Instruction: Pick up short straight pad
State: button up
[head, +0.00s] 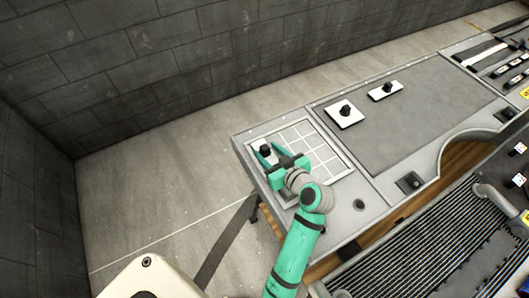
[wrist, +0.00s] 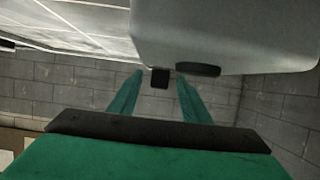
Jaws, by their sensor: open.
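My gripper (head: 269,153) is open over the left end of the bench, above a pale gridded panel (head: 322,153). A small black knob (head: 265,149) shows at its fingertips. In the wrist view the two green fingers (wrist: 159,76) are apart, and a small black block (wrist: 160,79) appears between their tips; I cannot tell whether they touch it. Two white pads with black knobs lie on the dark mat: a squarer one (head: 333,118) and a narrower one (head: 377,95). I cannot tell which piece is the short straight pad. Any pad under the gripper is hidden.
The dark mat (head: 410,130) is mostly bare. Dark strips and small parts crowd the far right end of the bench. A ribbed black grille (head: 420,255) lies in front. A block wall (head: 150,60) stands behind, with clear floor between.

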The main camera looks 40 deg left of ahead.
jog(key=shift+w+a+f, duration=0.1)
jog(key=shift+a, duration=0.1)
grip_shut()
